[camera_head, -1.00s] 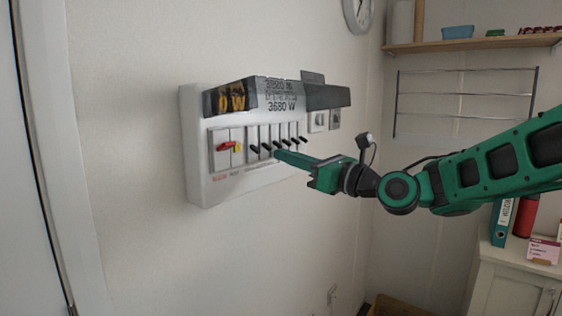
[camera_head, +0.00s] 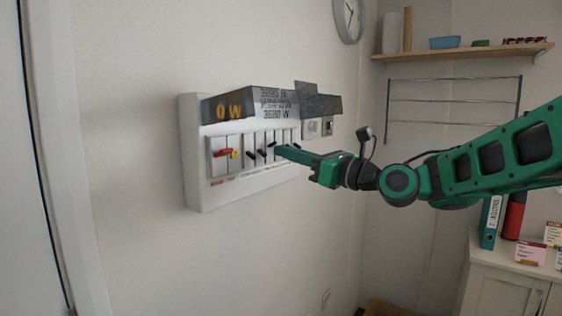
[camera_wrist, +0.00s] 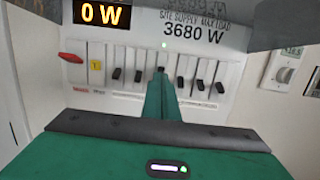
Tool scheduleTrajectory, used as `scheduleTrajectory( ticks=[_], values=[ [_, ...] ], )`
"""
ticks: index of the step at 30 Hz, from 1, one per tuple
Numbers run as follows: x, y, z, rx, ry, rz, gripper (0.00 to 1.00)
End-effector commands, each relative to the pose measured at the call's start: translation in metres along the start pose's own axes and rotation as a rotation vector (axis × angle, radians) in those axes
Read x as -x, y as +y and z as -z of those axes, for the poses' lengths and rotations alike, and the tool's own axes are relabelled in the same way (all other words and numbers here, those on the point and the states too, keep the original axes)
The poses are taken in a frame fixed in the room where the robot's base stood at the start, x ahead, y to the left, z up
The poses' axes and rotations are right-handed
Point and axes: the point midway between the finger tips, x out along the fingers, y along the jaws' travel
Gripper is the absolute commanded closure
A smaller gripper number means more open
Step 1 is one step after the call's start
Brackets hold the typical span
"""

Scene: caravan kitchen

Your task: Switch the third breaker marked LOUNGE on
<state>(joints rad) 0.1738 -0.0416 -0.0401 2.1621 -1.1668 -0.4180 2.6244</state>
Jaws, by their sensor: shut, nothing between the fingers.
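The white breaker panel (camera_head: 192,150) is on the wall; in the wrist view (camera_wrist: 125,103) it shows a row of black levers. The first lever (camera_wrist: 116,73) and second lever (camera_wrist: 138,77) point down. The third lever (camera_wrist: 160,69) sits higher than its neighbours, with a small green light (camera_wrist: 164,45) above it. The levers right of it (camera_wrist: 200,85) are down. My gripper (camera_head: 279,149) is shut and empty, its tip at the third lever (camera_wrist: 161,78), hiding that lever's lower part; contact is unclear. The LOUNGE label is not readable.
A red main lever (camera_wrist: 70,57) and yellow button (camera_wrist: 96,65) are at the panel's left. The display (camera_wrist: 102,14) reads 0 W. A thermostat-like unit (camera_wrist: 287,75) is to the right. Wall below is clear.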

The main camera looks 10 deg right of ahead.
Motion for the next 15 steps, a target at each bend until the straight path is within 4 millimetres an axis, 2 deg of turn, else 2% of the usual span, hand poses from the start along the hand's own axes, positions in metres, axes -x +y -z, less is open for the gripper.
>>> scheduleTrajectory(
  ticks=[9, 15],
  values=[
    [0.025, -0.004, -0.047, 0.004, -0.002, -0.002, 1.0],
    [0.031, -0.003, -0.064, 0.0, 0.0, -0.009, 1.0]
  ],
)
